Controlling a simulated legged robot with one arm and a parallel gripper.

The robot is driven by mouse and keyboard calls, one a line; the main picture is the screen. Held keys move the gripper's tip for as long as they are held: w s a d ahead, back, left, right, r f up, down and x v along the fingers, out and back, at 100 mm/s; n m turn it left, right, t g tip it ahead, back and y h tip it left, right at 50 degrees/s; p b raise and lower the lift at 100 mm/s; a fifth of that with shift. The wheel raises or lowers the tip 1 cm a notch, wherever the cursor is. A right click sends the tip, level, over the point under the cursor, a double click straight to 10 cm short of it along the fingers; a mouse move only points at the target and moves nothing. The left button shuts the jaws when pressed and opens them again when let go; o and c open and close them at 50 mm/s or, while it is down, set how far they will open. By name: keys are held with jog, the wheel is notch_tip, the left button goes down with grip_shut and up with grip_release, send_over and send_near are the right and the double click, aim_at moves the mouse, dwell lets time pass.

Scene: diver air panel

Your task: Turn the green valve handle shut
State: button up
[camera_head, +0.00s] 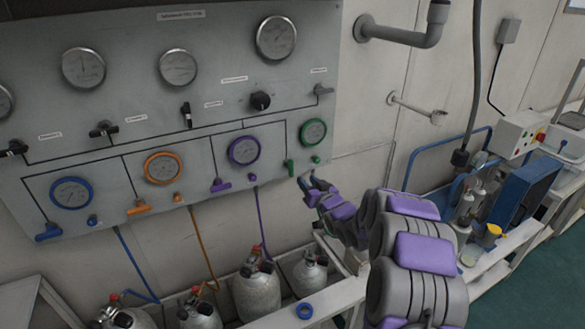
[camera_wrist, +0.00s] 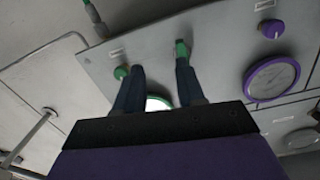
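The green valve handle (camera_head: 290,167) is at the lower right of the grey panel, below and left of the green-rimmed gauge (camera_head: 313,132). It stands roughly upright, in line with its pipe line, unlike the sideways purple handle (camera_head: 221,185). A small green knob (camera_head: 315,159) sits to its right. My gripper (camera_head: 306,181) is just below and right of the handle. In the wrist view my gripper (camera_wrist: 160,68) is open, its two fingers apart with nothing between the tips. The green handle (camera_wrist: 181,51) appears just beyond the right fingertip; contact cannot be told. The fingers partly hide the green gauge.
An orange handle (camera_head: 140,207) and a blue handle (camera_head: 48,231) lie further left. Grey cylinders (camera_head: 257,292) stand below the panel with hoses rising to it. A wall pipe (camera_head: 410,105) and a cluttered bench are at right.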

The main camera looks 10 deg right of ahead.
jog(key=v, duration=1.3)
jog(key=shift+s+f, duration=0.2)
jog(key=shift+s, duration=0.05)
dwell(0.7)
dwell(0.7)
